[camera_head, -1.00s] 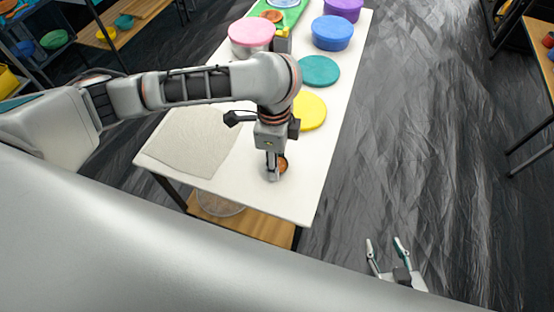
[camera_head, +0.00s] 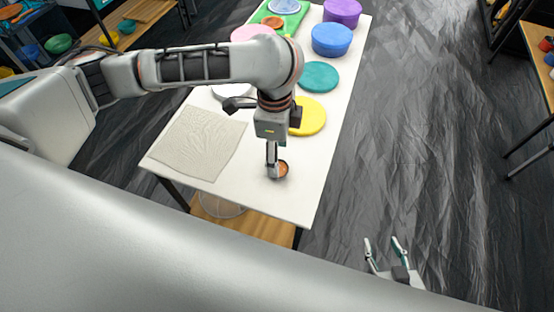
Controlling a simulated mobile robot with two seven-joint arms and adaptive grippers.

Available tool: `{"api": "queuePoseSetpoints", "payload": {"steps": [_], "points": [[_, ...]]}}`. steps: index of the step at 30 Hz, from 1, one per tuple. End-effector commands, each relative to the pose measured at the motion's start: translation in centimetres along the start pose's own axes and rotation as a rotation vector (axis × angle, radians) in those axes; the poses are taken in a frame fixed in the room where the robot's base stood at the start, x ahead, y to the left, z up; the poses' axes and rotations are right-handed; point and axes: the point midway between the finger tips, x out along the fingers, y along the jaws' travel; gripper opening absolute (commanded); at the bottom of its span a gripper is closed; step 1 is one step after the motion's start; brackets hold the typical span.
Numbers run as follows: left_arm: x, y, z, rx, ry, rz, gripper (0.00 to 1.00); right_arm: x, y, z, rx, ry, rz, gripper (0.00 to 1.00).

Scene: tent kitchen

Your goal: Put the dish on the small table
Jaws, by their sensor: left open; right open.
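A small round brown-orange dish (camera_head: 283,168) rests on the white table (camera_head: 292,207) near its front end. My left gripper (camera_head: 272,172) points down at the dish's left side and hides part of it. The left jaws are open; whether a finger touches the dish or reaches inside its rim, I cannot tell. My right gripper (camera_head: 385,245) is open and empty, low over the dark floor right of the table. I cannot tell which piece of furniture is the small table.
A grey textured mat (camera_head: 200,143) lies left of the dish. A yellow disc (camera_head: 313,116), teal disc (camera_head: 319,76), blue container (camera_head: 331,39) and purple container (camera_head: 342,11) stand behind it. My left arm partly covers a white round thing (camera_head: 231,91). Wooden furniture (camera_head: 540,45) stands right.

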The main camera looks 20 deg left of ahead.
Motion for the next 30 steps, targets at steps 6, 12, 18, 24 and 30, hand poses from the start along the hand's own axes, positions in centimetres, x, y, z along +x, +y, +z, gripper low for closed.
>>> {"api": "queuePoseSetpoints", "payload": {"steps": [6,12,18,24,30], "points": [[-4.7,-0.1,0.0,-0.001,-0.001,-0.005,0.54,-0.9,0.0,-1.0,-0.001,-0.006,-0.003,0.44],[-6.5,0.0,0.0,-0.001,0.000,-0.001,0.54,-1.2,0.1,-1.5,-0.002,-0.004,-0.002,0.44],[-6.7,0.0,0.0,-0.001,-0.001,0.002,0.54,-1.2,0.2,-1.7,-0.003,-0.002,-0.001,0.44],[-6.7,0.0,0.0,-0.001,-0.001,0.002,0.54,-1.2,0.3,-2.0,-0.004,0.003,0.001,0.44],[-6.7,0.0,0.0,-0.001,0.000,0.001,0.54,-1.2,0.3,-2.1,-0.004,0.005,0.002,0.44]]}}
